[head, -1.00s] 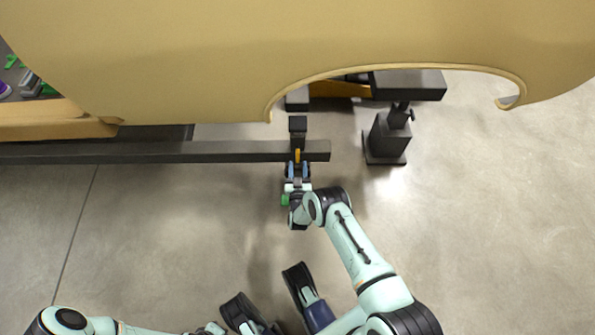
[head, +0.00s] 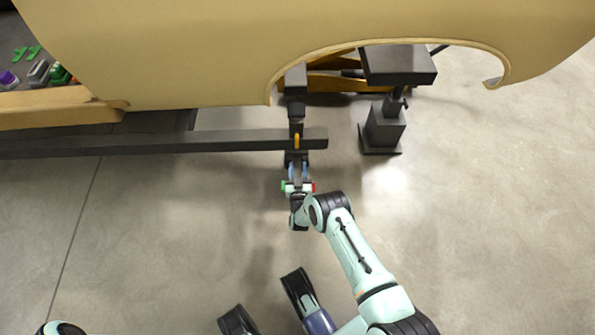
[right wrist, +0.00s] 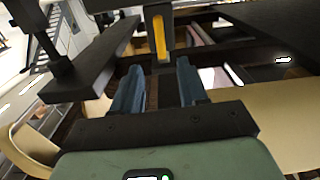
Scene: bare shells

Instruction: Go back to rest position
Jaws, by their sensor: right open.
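My right gripper (head: 298,168) is open at the end of the arm that reaches up the middle of the head view. Its two blue-grey fingers also show in the right wrist view (right wrist: 158,82), apart, with nothing held between them. Just beyond the fingertips is a dark post with an orange-yellow strip (head: 297,140), at the end of a long dark beam (head: 150,146). The strip also shows in the right wrist view (right wrist: 160,38). I cannot tell whether the fingers touch the post.
A large tan shell (head: 200,60) with a wheel-arch cutout spans the top. A black stand (head: 384,127) is right of the beam's end. Small green and purple items (head: 30,68) lie at the upper left. The grey floor (head: 480,220) is clear at right.

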